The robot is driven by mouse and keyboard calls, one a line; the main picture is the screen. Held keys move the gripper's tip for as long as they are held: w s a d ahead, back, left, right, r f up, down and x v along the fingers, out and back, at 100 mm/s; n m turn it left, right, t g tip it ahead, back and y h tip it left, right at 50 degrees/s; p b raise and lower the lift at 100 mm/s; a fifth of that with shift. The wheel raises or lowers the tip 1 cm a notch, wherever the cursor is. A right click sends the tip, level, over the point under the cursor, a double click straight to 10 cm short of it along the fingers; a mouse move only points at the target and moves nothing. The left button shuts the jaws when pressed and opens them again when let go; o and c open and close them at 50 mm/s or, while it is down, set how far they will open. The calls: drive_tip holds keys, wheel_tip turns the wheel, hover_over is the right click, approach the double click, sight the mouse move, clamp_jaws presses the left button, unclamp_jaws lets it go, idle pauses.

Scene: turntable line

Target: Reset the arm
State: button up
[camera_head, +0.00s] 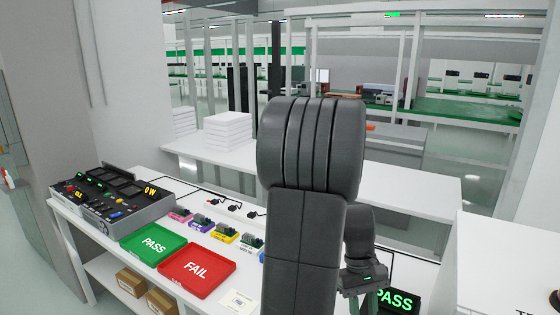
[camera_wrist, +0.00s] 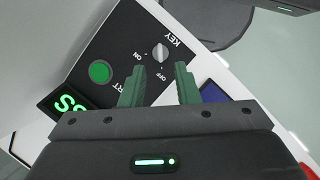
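My gripper (camera_wrist: 160,72) is open and empty in the wrist view, its two green fingers apart. Just beyond the fingertips is a black panel (camera_wrist: 118,50) with a silver key switch (camera_wrist: 160,52) labelled KEY, ON and OFF. The knob lies in line with the gap between the fingers, and no contact shows. A round green button (camera_wrist: 99,72) is on the same panel. In the head view my gripper (camera_head: 371,302) hangs at the lower right, partly behind my dark arm, beside a lit green PASS display (camera_head: 396,300).
A green PASS tray (camera_head: 153,258) and a red FAIL tray (camera_head: 178,276) lie on the white table, with an instrument box (camera_head: 110,200) at left. Several small coloured modules (camera_head: 225,233) stand in a row behind the trays. My arm hides the table's middle.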

drive_tip(key=x, duration=0.6)
drive_tip(key=shift+s+f, duration=0.2)
drive_tip(key=shift+f, duration=0.1)
drive_tip(key=shift+r, duration=0.1)
